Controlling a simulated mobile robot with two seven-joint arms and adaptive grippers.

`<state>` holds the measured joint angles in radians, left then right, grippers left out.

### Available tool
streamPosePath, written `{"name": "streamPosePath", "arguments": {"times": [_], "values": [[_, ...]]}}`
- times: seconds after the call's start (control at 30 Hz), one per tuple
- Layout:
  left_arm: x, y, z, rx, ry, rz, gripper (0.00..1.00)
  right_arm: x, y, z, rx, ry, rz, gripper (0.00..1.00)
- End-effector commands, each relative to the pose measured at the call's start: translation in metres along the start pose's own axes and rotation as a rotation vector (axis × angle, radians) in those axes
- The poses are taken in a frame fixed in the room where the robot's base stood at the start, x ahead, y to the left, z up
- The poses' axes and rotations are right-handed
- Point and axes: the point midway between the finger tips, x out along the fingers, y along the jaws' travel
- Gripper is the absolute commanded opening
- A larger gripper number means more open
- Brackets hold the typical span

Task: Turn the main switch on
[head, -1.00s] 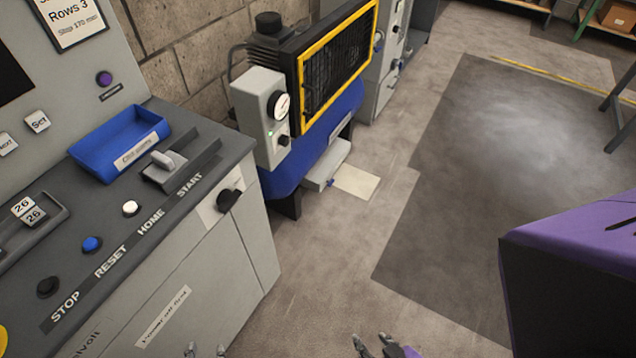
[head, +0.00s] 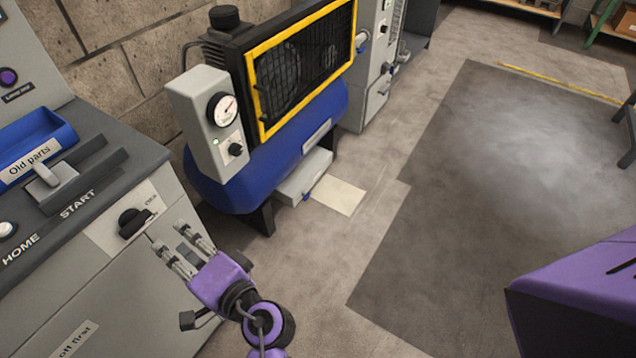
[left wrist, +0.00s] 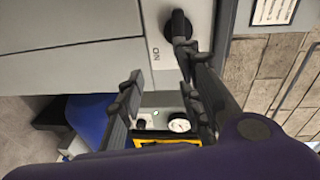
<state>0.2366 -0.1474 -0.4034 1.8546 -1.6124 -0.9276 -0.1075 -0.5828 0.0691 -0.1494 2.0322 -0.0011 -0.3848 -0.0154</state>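The main switch (head: 133,222) is a black rotary knob on a pale plate on the front of the grey control cabinet. It also shows at the top of the left wrist view (left wrist: 180,26), with the word ON on the plate beside it. Its exact setting is hard to read. My left gripper (head: 182,243) is just to the right of the knob in the head view, fingers apart and empty. In the left wrist view the left gripper (left wrist: 158,75) has one finger close to the knob; contact cannot be told. My right gripper is not in view.
The cabinet top carries a blue tray (head: 30,150), a lever (head: 47,172) and a white button (head: 7,230). A blue compressor (head: 240,180) with a gauge box (head: 205,120) stands behind the gripper. Open floor (head: 330,270) lies to the right.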

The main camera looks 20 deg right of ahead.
Motion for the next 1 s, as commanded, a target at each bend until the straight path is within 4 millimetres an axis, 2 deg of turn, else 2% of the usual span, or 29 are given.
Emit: {"name": "streamPosePath", "arguments": {"times": [0.1,0.2,0.27,0.5,0.7,1.0], "values": [[-0.002,-0.019,0.013,0.079,-0.056,-0.081,0.33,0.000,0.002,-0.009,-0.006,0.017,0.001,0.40],[0.000,-0.027,0.019,0.108,-0.084,-0.110,0.33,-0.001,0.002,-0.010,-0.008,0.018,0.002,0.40],[0.004,-0.028,0.020,0.111,-0.090,-0.108,0.33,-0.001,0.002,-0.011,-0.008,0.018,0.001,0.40],[0.042,-0.033,0.023,0.110,-0.088,-0.109,0.33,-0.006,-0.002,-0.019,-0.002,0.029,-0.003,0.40],[0.067,-0.034,0.025,0.109,-0.087,-0.106,0.33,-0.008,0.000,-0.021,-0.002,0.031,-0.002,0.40],[0.074,-0.033,0.026,0.108,-0.087,-0.103,0.33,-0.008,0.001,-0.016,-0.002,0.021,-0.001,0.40]]}}
